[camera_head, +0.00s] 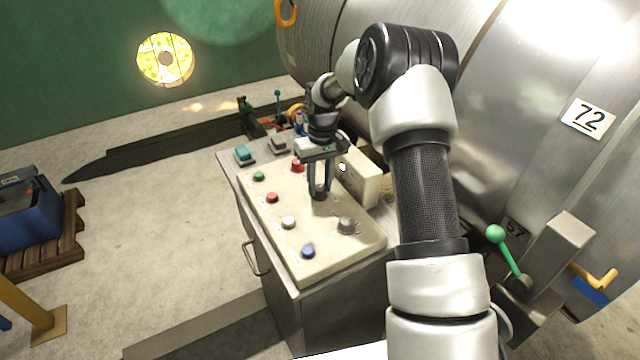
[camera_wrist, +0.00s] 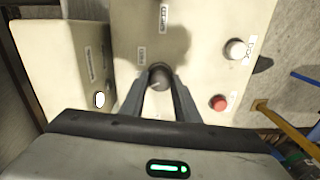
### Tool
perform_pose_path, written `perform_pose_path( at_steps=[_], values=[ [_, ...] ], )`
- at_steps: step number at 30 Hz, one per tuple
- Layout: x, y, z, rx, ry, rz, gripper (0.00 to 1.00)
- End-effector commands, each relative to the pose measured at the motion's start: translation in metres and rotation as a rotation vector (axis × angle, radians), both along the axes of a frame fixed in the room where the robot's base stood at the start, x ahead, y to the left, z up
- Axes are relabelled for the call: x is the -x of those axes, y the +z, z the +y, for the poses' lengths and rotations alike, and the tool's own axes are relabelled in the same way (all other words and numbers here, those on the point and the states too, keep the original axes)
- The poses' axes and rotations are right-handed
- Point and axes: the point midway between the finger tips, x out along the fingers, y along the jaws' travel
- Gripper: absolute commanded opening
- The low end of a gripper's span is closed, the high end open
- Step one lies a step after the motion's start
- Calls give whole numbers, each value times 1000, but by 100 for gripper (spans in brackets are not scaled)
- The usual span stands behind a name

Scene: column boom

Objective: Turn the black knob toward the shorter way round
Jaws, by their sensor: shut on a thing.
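The black knob (camera_wrist: 159,74) sits on the cream panel, with a pale pointer mark on its near side. In the wrist view my gripper (camera_wrist: 160,84) has its two fingers on either side of the knob and is shut on it. In the head view my gripper (camera_head: 319,194) points down onto the panel, and its fingers largely hide the knob. Small labels lie near the knob, too blurred to read.
The cream panel (camera_head: 268,228) also carries a grey knob (camera_head: 347,226), a white button (camera_head: 288,222), a red button (camera_head: 272,198), a blue button (camera_head: 308,251) and a green button (camera_head: 258,176). A raised box (camera_head: 361,178) stands close beside my gripper. A large metal tank (camera_head: 545,130) rises behind.

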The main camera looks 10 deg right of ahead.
Motion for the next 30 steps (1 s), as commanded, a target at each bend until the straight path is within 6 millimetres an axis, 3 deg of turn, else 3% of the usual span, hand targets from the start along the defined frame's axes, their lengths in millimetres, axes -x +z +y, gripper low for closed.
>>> perform_pose_path(
  at_steps=[12, 30],
  values=[
    [-1, 1, 1, -1, 240, -3, 6],
    [-2, 2, 1, 0, 294, -4, 6]
  ],
)
